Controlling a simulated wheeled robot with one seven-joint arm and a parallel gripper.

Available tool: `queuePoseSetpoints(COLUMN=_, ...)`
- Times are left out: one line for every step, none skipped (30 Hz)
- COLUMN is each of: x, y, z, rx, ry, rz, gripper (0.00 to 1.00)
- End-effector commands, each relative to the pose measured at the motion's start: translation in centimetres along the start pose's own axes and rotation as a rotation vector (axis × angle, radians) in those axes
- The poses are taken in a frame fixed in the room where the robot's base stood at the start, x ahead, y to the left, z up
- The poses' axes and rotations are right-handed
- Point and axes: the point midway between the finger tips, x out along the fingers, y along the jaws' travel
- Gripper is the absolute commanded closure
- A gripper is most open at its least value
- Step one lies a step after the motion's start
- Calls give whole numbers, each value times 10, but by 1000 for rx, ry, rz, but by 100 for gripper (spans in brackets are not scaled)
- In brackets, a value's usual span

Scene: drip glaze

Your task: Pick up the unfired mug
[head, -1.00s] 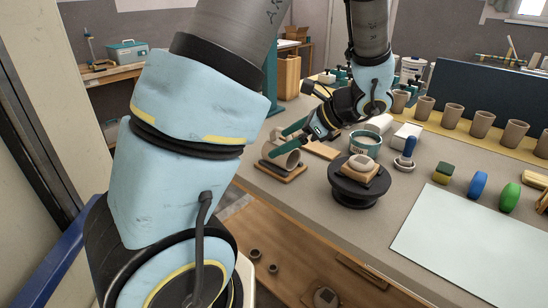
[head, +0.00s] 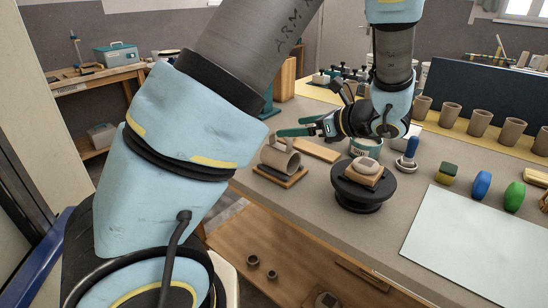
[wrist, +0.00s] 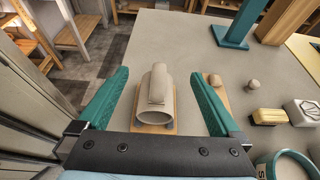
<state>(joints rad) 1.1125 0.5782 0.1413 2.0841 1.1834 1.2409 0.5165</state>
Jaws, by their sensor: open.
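The unfired mug (head: 279,161) is plain grey-brown clay and lies on its side on a small wooden board (head: 287,180) near the table's left end. Its handle points upward. In the wrist view the mug (wrist: 156,104) lies between the two teal fingers, with its open mouth towards my wrist and the handle on top. My gripper (head: 288,126) is open and empty, its fingers pointing left above the mug in the head view. In the wrist view my gripper (wrist: 158,72) has a clear gap on both sides of the mug.
Right of the mug stand a black turntable (head: 362,195) bearing a block, and a teal glaze tub (head: 362,147). A wooden strip (head: 318,150) lies behind the mug. Several clay mugs (head: 480,122) line the back.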

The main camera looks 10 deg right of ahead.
Motion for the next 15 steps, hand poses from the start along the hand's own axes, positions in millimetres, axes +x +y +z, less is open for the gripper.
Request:
queuePoseSetpoints(x=1, y=-1, z=-4, rx=6, ry=-4, rz=-2, gripper=0)
queuePoseSetpoints(x=2, y=-1, z=-7, rx=8, ry=-5, rz=-2, gripper=0)
queuePoseSetpoints(x=5, y=0, z=-12, rx=8, ry=-5, rz=-1, gripper=0)
queuePoseSetpoints(x=7, y=0, z=-17, rx=9, ry=-4, rz=0, gripper=0)
queuePoseSetpoints(x=9, y=0, z=-23, rx=10, ry=-4, rz=0, gripper=0)
queuePoseSetpoints(x=12, y=0, z=-30, rx=10, ry=-4, rz=0, gripper=0)
queuePoseSetpoints(x=14, y=0, z=-35, rx=9, ry=-5, rz=0, gripper=0)
queuePoseSetpoints(x=17, y=0, z=-40, rx=10, ry=-5, rz=0, gripper=0)
queuePoseSetpoints(x=20, y=0, z=-48, rx=8, ry=-4, rz=0, gripper=0)
queuePoseSetpoints(x=22, y=0, z=-53, rx=9, ry=-3, rz=1, gripper=0)
queuePoseSetpoints(x=24, y=0, z=-58, rx=7, ry=-3, rz=1, gripper=0)
queuePoseSetpoints(x=27, y=0, z=-64, rx=8, ry=-4, rz=1, gripper=0)
queuePoseSetpoints(x=29, y=0, z=-68, rx=7, ry=-4, rz=1, gripper=0)
queuePoseSetpoints(x=31, y=1, z=-73, rx=8, ry=-4, rz=1, gripper=0)
queuePoseSetpoints(x=38, y=1, z=-70, rx=4, ry=-4, rz=3, gripper=0)
